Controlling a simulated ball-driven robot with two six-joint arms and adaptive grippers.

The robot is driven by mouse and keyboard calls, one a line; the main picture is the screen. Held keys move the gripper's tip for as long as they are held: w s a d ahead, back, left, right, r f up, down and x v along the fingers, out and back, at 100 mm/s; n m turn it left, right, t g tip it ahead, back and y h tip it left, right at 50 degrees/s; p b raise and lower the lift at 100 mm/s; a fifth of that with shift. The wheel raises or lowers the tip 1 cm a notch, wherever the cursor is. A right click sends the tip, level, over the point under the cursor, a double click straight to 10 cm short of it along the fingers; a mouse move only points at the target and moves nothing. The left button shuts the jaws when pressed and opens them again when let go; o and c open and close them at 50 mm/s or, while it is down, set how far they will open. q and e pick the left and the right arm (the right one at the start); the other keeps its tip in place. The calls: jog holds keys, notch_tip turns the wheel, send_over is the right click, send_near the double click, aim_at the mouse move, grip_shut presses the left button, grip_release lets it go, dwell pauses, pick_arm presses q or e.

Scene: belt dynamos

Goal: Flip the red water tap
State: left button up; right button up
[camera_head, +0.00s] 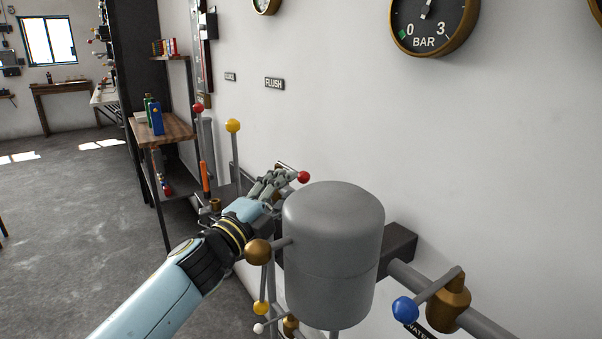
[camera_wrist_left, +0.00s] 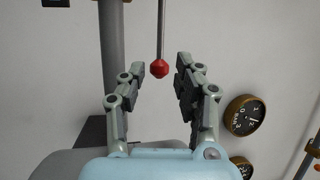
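The red tap knob (camera_head: 303,176) is a small red ball on the end of a thin metal lever, beside the grey tank. In the left wrist view the red knob (camera_wrist_left: 159,70) hangs from its thin rod, lined up between the two fingertips, with a gap on each side. My left gripper (camera_head: 274,183) reaches in behind the tank's left side, close to the knob. In the wrist view my left gripper (camera_wrist_left: 160,64) has its fingers spread and holds nothing. Whether the knob is level with the fingertips or beyond them I cannot tell. The tap's body is hidden. My right gripper is not in view.
The grey tank (camera_head: 333,250) stands just right of my left wrist. A brass ball (camera_head: 257,252) sits by my forearm. A yellow-knobbed lever (camera_head: 233,126) rises behind the gripper. A blue-knobbed tap (camera_head: 405,310) is on the pipe at right. Open floor lies left.

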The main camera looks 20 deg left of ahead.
aim_at(299, 175)
pick_arm(q)
jog(key=x, duration=0.5)
jog(key=shift+w+d, duration=0.1)
jog(key=shift+w, duration=0.25)
jog(key=c, duration=0.6)
grip_shut()
